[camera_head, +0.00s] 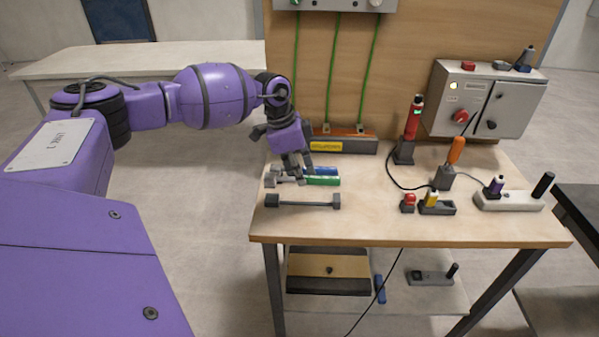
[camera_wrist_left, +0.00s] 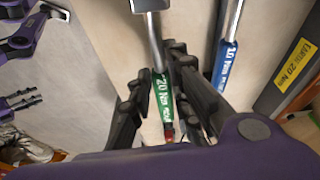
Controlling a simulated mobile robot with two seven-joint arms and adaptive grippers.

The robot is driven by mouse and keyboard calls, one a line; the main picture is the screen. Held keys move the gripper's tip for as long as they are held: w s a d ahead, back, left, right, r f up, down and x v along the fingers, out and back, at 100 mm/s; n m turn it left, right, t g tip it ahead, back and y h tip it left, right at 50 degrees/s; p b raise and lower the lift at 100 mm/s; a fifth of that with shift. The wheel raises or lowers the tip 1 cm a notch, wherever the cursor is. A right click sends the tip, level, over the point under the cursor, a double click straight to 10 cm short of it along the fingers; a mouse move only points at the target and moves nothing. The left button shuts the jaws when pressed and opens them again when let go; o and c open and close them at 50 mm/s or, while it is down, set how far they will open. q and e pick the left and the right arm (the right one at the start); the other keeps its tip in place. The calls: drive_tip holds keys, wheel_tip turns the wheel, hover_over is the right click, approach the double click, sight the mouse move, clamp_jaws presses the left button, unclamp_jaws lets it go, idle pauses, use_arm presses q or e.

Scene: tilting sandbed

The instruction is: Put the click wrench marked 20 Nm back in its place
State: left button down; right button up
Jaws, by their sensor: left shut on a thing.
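The click wrench marked 20 Nm has a green handle (camera_head: 323,181), and its mark shows in the left wrist view (camera_wrist_left: 161,95). My left gripper (camera_head: 298,176) is shut on it, with the dark fingers on both sides of the green handle. I cannot tell whether the wrench touches the table. A second wrench with a blue handle (camera_head: 325,171) lies behind it, and in the left wrist view its handle (camera_wrist_left: 227,62) reads 10 Nm. My right gripper seems to show small at the left edge of the wrist view.
To the right stand a red-handled tool (camera_head: 413,118), an orange-handled tool (camera_head: 456,150) and a grey control box (camera_head: 483,98). The table's front middle is clear.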

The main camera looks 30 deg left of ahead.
use_arm(q)
drive_tip(key=shift+r, duration=0.25)
drive_tip(key=shift+w+f, duration=0.1)
drive_tip(key=shift+f, duration=0.35)
wheel_tip(320, 180, down, 2)
drive_tip(key=shift+f, duration=0.95)
use_arm(e)
drive_tip(key=shift+a+r, duration=0.1)
drive_tip(key=shift+r, duration=0.1)
drive_tip(key=shift+w+a, duration=0.1)
use_arm(q)
drive_tip(key=shift+r+p, duration=0.1)
drive_tip(key=shift+p, duration=0.25)
use_arm(e)
drive_tip(key=shift+w+r, duration=0.25)
drive_tip(key=shift+r, duration=0.15)
drive_tip(key=shift+d, duration=0.2)
use_arm(q)
drive_tip(key=shift+d, duration=0.1)
use_arm(e)
drive_tip(key=shift+w+r, duration=0.15)
drive_tip(key=shift+r, duration=0.1)
